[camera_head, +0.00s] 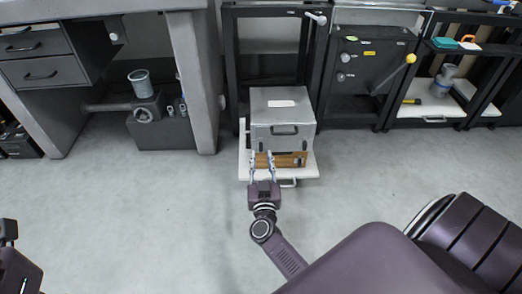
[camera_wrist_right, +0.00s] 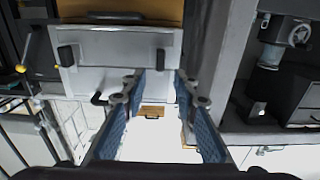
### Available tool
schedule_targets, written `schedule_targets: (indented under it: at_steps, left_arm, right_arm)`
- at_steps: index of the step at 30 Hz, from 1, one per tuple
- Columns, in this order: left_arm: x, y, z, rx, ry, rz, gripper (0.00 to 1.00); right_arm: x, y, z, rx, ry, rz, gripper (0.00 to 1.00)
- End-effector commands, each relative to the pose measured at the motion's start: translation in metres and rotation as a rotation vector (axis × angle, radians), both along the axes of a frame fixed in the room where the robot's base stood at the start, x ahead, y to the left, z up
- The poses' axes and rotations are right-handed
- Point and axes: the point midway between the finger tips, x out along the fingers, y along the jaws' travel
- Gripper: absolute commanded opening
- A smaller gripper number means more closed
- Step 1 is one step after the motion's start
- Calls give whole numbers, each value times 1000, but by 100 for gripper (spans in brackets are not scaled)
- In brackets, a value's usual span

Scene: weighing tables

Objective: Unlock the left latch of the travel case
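The travel case (camera_head: 282,112) is a grey metal box with a black handle on its front, standing on a white pulled-out shelf. It is shut as far as I can see. The right wrist view shows its front upside down, as a silver panel (camera_wrist_right: 112,72) with two black latches. The left latch (camera_wrist_right: 160,58) is on the right in that view, and the other latch (camera_wrist_right: 68,55) is on the left. My right gripper (camera_head: 262,156) is open and empty, in front of the case's left part. Its fingertips (camera_wrist_right: 155,80) point toward the left latch. Whether they touch it cannot be told.
A brown panel (camera_head: 292,160) sits below the case front, over the white shelf (camera_head: 312,168). A grey desk leg (camera_head: 190,85) and a vise (camera_head: 146,108) stand to the left. A black cabinet (camera_head: 368,68) stands to the right. The floor in front is clear.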

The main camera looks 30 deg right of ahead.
Motion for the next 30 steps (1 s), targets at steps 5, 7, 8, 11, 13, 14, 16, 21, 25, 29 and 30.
schedule_targets:
  at_steps: [5, 7, 8, 11, 13, 14, 16, 21, 25, 29, 30]
  left_arm:
    - [-3, -1, 3, 3, -43, 2, 40]
    - [-4, -1, 5, 4, -55, 3, 40]
    - [-4, -2, 6, 4, -59, 3, 40]
    - [-5, -2, 8, 6, -66, 3, 40]
    - [-5, -2, 9, 6, -69, 4, 40]
    - [-5, -2, 10, 6, -69, 4, 40]
    - [-5, -2, 10, 6, -69, 4, 40]
    - [-5, -2, 10, 6, -69, 4, 40]
    - [-5, -2, 10, 6, -69, 3, 40]
    - [-5, -2, 10, 7, -70, 3, 40]
    - [-5, -2, 10, 7, -70, 3, 40]
  right_arm:
    - [26, -16, -3, -2, -3, -1, 28]
    - [33, -20, -2, -2, -3, -1, 28]
    - [35, -22, -2, -2, -3, -1, 28]
    - [41, -25, -1, 0, -2, 0, 28]
    - [43, -26, 0, -1, -2, 0, 28]
    - [43, -26, 0, -1, -2, 0, 28]
    - [43, -27, 0, -1, -1, 0, 28]
    - [43, -27, 0, -1, -2, 0, 23]
    - [43, -27, 0, -1, -2, 0, 9]
    - [43, -26, 0, -1, -2, 0, 0]
    - [43, -26, 0, -1, -2, 0, 0]
